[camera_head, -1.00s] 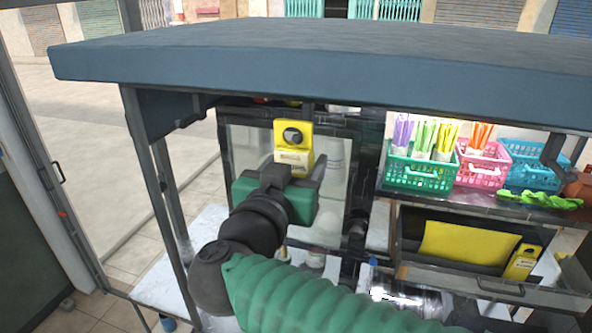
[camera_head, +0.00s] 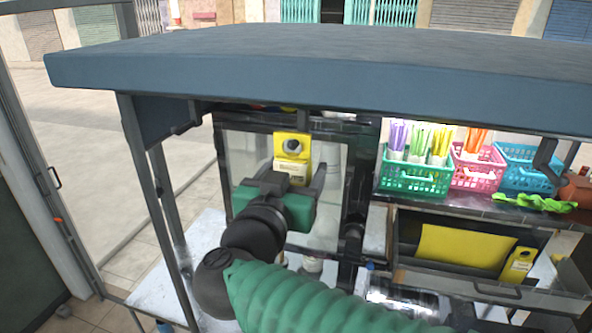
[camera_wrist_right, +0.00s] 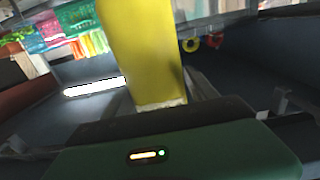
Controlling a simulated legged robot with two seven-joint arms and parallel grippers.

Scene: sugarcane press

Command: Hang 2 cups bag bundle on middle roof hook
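A yellow bag bundle (camera_head: 291,150) with a dark round hole near its top is held upright by my right gripper (camera_head: 292,184), just below the roof's front edge. In the right wrist view the bundle (camera_wrist_right: 142,50) rises as a yellow slab from between the fingers of my right gripper (camera_wrist_right: 160,108). The fingers are closed around its lower end. The middle roof hook cannot be made out clearly near the bundle, so I cannot tell whether they touch. My left gripper is out of view.
The blue-grey roof (camera_head: 300,80) overhangs the stall. Green (camera_head: 415,178), pink (camera_head: 478,172) and blue (camera_head: 528,168) baskets stand on a shelf at right. Another yellow bundle (camera_head: 519,266) is in the drawer below. A roof post (camera_head: 150,180) stands left of my gripper.

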